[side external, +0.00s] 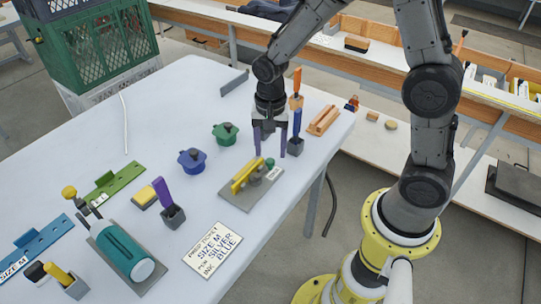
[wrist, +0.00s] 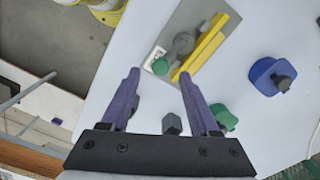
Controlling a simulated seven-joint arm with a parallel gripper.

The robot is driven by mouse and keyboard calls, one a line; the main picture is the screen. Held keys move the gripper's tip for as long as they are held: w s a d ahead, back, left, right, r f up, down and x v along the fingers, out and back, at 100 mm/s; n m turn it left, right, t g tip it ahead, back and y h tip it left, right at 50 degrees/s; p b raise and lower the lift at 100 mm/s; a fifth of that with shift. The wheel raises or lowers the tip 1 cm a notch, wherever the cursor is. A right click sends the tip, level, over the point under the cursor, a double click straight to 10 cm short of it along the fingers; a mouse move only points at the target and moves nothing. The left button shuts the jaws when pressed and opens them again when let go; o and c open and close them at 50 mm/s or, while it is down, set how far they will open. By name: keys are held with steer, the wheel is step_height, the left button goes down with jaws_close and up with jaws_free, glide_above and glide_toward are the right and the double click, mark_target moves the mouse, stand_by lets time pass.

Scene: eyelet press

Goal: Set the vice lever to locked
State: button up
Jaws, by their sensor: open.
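What looks like the vice is a grey base plate (side external: 238,200) with a yellow bar (side external: 246,174) on the table's right part. Its lever seems to be the short grey arm ending in a green knob (side external: 270,162). In the wrist view the green knob (wrist: 160,66) sits beside the yellow bar (wrist: 205,50), near a small white label. My gripper (side external: 270,153) points down with its purple fingers apart and nothing held. In the wrist view my gripper (wrist: 159,73) has its fingertips on either side of the knob in the picture; contact cannot be told.
A grey holder (side external: 295,147) with an orange-handled tool stands close right of my gripper. Green (side external: 225,133) and blue (side external: 192,160) knobbed pots stand to the left. A teal press (side external: 125,250), a purple-handled tool (side external: 162,190) and a written card (side external: 212,249) are nearer the front.

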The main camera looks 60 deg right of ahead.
mark_target(270, 161)
steer(key=shift+f, duration=1.6)
jaws_close()
